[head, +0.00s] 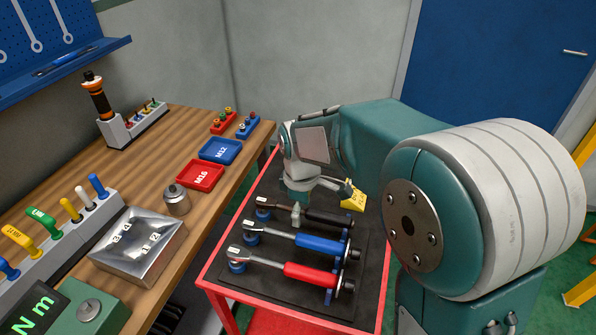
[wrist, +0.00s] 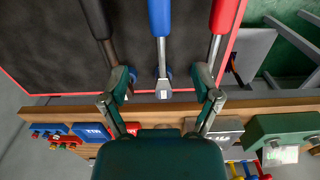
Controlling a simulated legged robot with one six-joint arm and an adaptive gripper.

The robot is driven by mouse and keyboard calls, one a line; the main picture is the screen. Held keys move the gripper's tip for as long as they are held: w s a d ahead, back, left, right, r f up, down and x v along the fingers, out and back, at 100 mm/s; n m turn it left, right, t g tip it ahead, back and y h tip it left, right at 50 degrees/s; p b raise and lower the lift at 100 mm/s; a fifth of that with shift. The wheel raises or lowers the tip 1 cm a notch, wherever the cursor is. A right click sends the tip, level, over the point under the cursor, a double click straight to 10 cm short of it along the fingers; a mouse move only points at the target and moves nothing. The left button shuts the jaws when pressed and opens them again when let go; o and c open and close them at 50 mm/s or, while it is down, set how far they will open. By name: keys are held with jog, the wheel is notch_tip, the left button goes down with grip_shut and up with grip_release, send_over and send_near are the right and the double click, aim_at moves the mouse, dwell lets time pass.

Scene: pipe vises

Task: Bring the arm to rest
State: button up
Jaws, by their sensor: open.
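My gripper (head: 297,208) hangs at the end of my arm, low over the red cart's black mat. In the wrist view its two fingers (wrist: 163,82) are spread apart with nothing between them; the blue-handled wrench (wrist: 160,40) shows in the gap. Three torque wrenches lie side by side on the mat: black-handled (head: 325,217), blue-handled (head: 318,246) and red-handled (head: 310,275). The gripper is over the black wrench in the head view; whether it touches it I cannot tell. My arm reaches out from the right.
The wooden bench (head: 150,165) at left carries red (head: 201,175) and blue (head: 220,150) trays, a metal block (head: 140,240) and a green torque display (head: 85,310). A yellow tag (head: 353,195) is beside the gripper. The red cart edge (head: 230,235) borders the mat.

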jog(key=s+d+r+m+t, duration=0.2)
jog(key=s+d+r+m, duration=0.3)
jog(key=s, duration=0.4)
jog(key=s+d+r+m+t, duration=0.3)
jog(key=s+d+r+m, duration=0.3)
jog(key=s+m, duration=0.3)
jog(key=shift+s+d+r+t, duration=0.3)
jog(key=shift+s+d, duration=0.35)
jog(key=shift+d, duration=0.15)
